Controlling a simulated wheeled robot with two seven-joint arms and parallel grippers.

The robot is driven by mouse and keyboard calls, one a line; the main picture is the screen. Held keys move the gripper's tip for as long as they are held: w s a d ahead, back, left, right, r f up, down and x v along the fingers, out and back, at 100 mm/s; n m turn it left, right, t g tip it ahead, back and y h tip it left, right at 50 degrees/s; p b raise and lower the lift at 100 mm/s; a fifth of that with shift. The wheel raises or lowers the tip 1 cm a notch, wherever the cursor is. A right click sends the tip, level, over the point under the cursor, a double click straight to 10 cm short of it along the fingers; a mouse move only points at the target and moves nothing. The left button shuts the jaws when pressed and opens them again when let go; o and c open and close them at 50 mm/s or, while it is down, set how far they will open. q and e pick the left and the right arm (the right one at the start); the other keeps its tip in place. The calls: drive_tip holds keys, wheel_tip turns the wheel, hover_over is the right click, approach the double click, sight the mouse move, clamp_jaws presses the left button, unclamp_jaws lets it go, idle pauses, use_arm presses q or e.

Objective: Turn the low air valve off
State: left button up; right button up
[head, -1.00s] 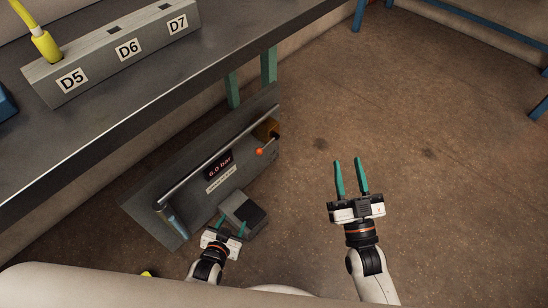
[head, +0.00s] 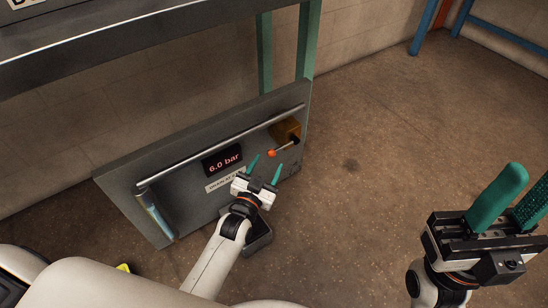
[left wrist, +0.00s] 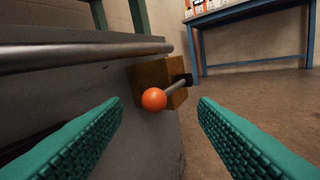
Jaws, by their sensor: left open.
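The low air valve is a brass block (head: 285,131) at the right end of a grey panel (head: 115,185) under the bench. Its dark lever (head: 285,147) ends in an orange ball knob (head: 271,153). In the left wrist view the knob (left wrist: 154,99) is ahead, between the fingers but beyond their tips, and the lever (left wrist: 178,84) slants up right to the block's side. My left gripper (head: 267,163) is open, empty and just short of the knob, apart from it. My right gripper (head: 530,177) is open and empty at the right edge.
A display (head: 222,161) on the panel reads 6.0 bar, with a label below it. A metal rail (head: 215,147) runs along the panel above. A dark grey box (head: 259,236) is partly hidden behind my left arm. Open floor (head: 385,140) lies to the right.

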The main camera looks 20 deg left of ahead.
sight(273, 155)
use_arm(q)
drive_tip(key=shift+w+d+b, duration=0.2)
drive_tip(key=shift+w+b, duration=0.55)
drive_tip(key=shift+w, duration=1.9)
clamp_jaws()
drive_tip(key=shift+f, duration=0.15)
